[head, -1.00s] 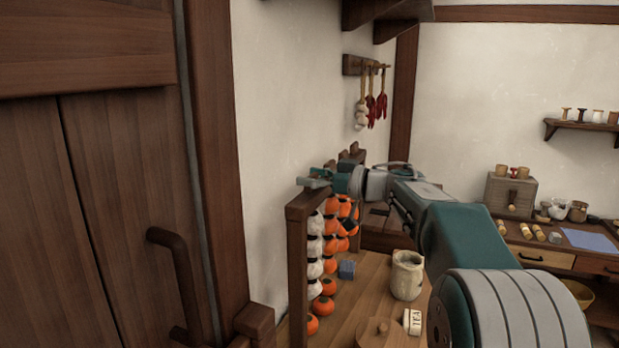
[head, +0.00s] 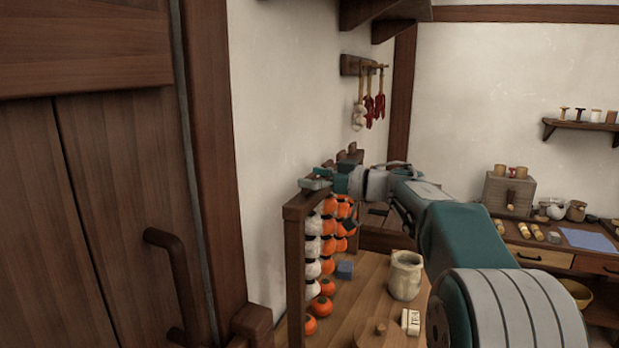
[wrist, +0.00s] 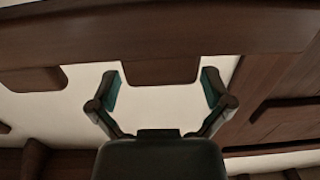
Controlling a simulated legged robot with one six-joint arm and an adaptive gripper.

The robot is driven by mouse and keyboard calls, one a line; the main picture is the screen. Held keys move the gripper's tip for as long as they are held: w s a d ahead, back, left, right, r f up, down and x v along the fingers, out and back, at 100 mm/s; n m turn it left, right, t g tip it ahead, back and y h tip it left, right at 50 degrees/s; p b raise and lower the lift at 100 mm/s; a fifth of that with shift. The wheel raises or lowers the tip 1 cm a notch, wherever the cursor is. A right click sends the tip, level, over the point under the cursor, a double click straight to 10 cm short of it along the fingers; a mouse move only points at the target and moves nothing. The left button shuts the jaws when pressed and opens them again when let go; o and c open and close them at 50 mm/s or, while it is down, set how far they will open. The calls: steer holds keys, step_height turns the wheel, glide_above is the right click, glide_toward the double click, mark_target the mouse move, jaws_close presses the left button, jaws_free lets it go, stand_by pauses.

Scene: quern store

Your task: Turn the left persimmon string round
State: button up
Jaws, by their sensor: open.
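Persimmons hang in columns from a wooden rack (head: 295,260) in the head view. The leftmost column (head: 313,246) shows white fruit, and orange columns (head: 328,247) hang close to its right. I cannot tell how the strings are fixed at the top. My gripper (head: 318,181) is open at the top near end of the rack, above the strings. In the wrist view the two fingers (wrist: 161,78) stand apart on either side of a brown wooden tab (wrist: 160,72) under a beam (wrist: 150,35). I cannot tell whether they touch it. No persimmon shows there.
The table (head: 345,315) below holds a small blue-grey block (head: 345,270), a pale jar (head: 405,275), a tea label (head: 410,322) and a round wooden lid (head: 378,332). A door (head: 90,200) is at left. A second wooden tab (wrist: 35,80) shows in the wrist view.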

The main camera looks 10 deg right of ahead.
steer(key=v, duration=1.2)
steer(key=shift+w, duration=0.1)
step_height(320, 180, up, 6)
steer(key=w+a+m+t+h, duration=0.1)
steer(key=a+m+t+h, duration=0.2)
steer(key=t, duration=0.4)
steer(key=s+a+f+m+g+h, duration=0.3)
steer(key=s+f+g+h, duration=0.3)
steer(key=s+f, duration=0.8)
steer(key=s+a+f+m+g+h, duration=0.4)
steer(key=s+f, duration=0.9)
steer(key=s, duration=0.4)
steer(key=shift+f+m+g+h, duration=0.4)
steer(key=shift+m+g+h, duration=0.1)
steer(key=shift+g+h, duration=0.4)
